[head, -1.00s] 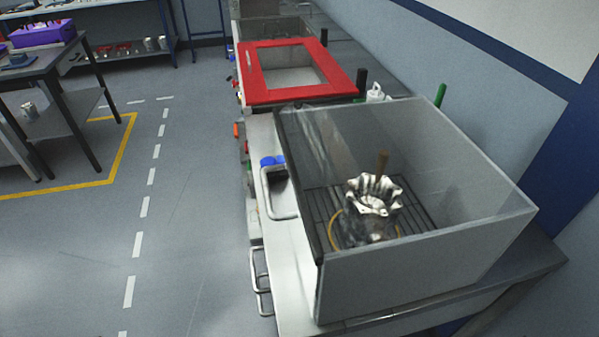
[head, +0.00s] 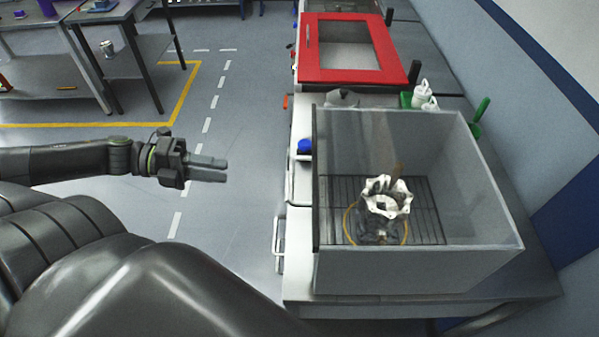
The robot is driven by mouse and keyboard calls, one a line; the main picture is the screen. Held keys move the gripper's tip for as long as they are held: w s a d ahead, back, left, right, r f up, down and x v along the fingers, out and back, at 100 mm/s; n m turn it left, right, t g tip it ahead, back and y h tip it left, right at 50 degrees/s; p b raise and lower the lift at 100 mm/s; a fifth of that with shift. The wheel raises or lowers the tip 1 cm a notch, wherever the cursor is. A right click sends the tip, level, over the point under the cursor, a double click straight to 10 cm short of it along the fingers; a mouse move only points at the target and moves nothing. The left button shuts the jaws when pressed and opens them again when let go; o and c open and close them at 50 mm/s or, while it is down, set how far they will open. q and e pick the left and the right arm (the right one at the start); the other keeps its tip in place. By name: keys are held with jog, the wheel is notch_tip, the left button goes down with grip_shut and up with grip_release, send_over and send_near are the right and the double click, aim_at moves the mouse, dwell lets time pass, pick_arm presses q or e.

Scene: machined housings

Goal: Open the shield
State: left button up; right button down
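The shield is a clear, box-shaped cover (head: 480,190) with a dark frame edge (head: 316,180) on its left side, standing closed on the workbench. A pale bar handle (head: 290,175) shows at its left side, partly hidden. Inside, a shiny machined housing (head: 386,197) sits on a dark slatted grate (head: 335,190). My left gripper (head: 226,169) is held over the floor to the left of the shield, clearly apart from it. Its two fingers point right and lie close together with nothing between them. My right gripper is not in view.
A red-framed cover (head: 408,80) stands further back on the bench. White bottles (head: 422,93), a green item (head: 481,112) and a blue item (head: 304,146) are near the shield. A lower handle (head: 277,245) sticks out from the bench front. The floor aisle at left is clear.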

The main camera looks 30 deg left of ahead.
pick_arm(q)
jog(key=b, duration=0.5)
send_near(292, 180)
jog(key=w+d+f, duration=0.1)
jog(key=d, duration=0.1)
jog(key=shift+b+x, duration=1)
jog(key=shift+x, duration=2.9)
jog(key=shift+w+a, duration=0.1)
grip_shut()
